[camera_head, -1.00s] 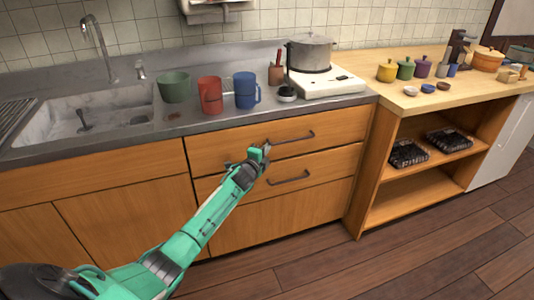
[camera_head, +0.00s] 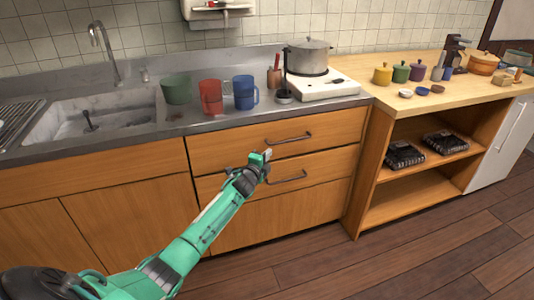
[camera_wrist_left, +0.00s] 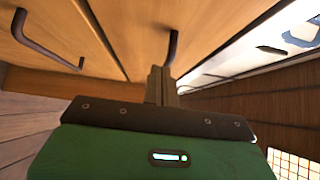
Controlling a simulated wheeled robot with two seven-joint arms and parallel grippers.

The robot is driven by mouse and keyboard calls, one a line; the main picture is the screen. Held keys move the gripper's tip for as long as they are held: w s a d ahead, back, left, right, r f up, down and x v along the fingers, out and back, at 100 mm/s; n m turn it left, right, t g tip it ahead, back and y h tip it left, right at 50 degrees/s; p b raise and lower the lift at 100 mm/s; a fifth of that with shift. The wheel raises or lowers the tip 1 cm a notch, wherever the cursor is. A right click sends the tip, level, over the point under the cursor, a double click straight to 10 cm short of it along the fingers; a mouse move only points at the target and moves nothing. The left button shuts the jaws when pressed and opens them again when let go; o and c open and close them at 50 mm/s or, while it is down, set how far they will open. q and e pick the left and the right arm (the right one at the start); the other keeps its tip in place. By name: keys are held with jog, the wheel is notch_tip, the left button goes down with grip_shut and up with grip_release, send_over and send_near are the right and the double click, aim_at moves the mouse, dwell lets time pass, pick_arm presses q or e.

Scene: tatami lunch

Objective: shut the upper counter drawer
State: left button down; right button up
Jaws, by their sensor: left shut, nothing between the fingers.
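The upper counter drawer (camera_head: 225,148) is a wide wooden front under the grey counter. It looks flush or nearly flush with the cabinet; a small gap cannot be ruled out. Its dark bar handle (camera_head: 288,139) also shows in the left wrist view (camera_wrist_left: 173,48). My left gripper (camera_head: 262,156) is shut and empty, in front of the lower part of the upper drawer, left of and below the handle. In the left wrist view its fingers (camera_wrist_left: 161,78) point at the drawer front beside the handle; whether they touch it is unclear. My right gripper is not in view.
The lower drawer (camera_head: 325,170) sits below, with its own handle (camera_head: 288,180). A red mug (camera_head: 211,97), a blue mug (camera_head: 245,93) and a green bowl (camera_head: 176,89) stand on the counter above. An open wooden shelf (camera_head: 415,185) is at right. The floor in front is clear.

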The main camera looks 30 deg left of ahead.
pick_arm(q)
jog(key=s+p, duration=0.1)
jog(key=s, duration=0.8)
jog(key=shift+d+f, duration=0.15)
jog(key=shift+f, duration=0.15)
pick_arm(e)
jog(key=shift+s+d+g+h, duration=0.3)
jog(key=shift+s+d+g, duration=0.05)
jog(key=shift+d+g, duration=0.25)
